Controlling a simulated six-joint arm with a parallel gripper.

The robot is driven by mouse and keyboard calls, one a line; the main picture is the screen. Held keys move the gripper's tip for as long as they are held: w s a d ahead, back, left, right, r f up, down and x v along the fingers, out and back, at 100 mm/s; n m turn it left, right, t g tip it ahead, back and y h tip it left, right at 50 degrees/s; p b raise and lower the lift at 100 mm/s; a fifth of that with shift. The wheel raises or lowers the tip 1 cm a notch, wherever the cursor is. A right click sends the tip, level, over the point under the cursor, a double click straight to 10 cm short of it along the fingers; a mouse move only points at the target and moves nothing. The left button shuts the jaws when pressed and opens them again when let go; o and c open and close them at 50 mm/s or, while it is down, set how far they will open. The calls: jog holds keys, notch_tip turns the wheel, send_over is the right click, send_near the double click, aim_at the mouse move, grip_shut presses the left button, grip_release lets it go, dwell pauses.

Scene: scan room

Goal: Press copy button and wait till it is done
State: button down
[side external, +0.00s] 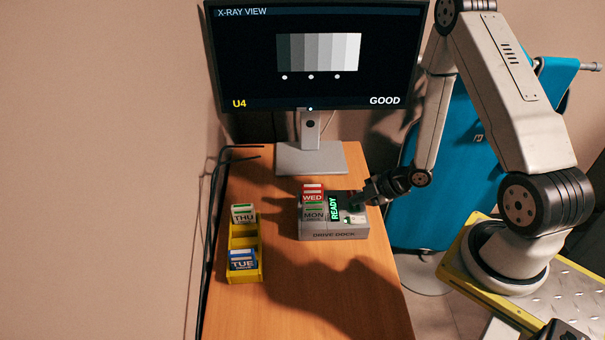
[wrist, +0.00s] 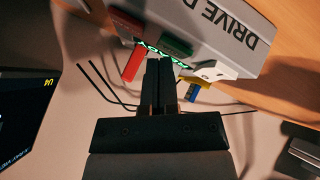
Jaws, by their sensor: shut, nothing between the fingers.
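The grey drive dock (side external: 336,235) stands on the desk, with a small screen (side external: 335,208) reading READY in green. A red WED drive (side external: 312,196) and a grey MON drive (side external: 313,213) sit in its left part. The button area right of the screen is partly hidden by my gripper. My gripper (side external: 357,203) is shut and empty, at the dock's right side. In the wrist view the shut fingers (wrist: 157,65) point at the dock (wrist: 215,35), close to its green-lit screen; I cannot tell whether they touch it.
A yellow tray (side external: 245,279) on the left holds a THU drive (side external: 243,213) and a blue TUE drive (side external: 242,260). A monitor (side external: 315,90) behind shows X-RAY VIEW, U4 and GOOD. The front of the desk (side external: 320,310) is clear. Black cables run along its left edge.

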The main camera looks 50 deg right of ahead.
aim_at(357, 206)
jog(key=shift+f, duration=0.4)
dwell(0.6)
jog(key=shift+r, duration=0.85)
jog(key=shift+r, duration=0.15)
jog(key=shift+r, duration=2.35)
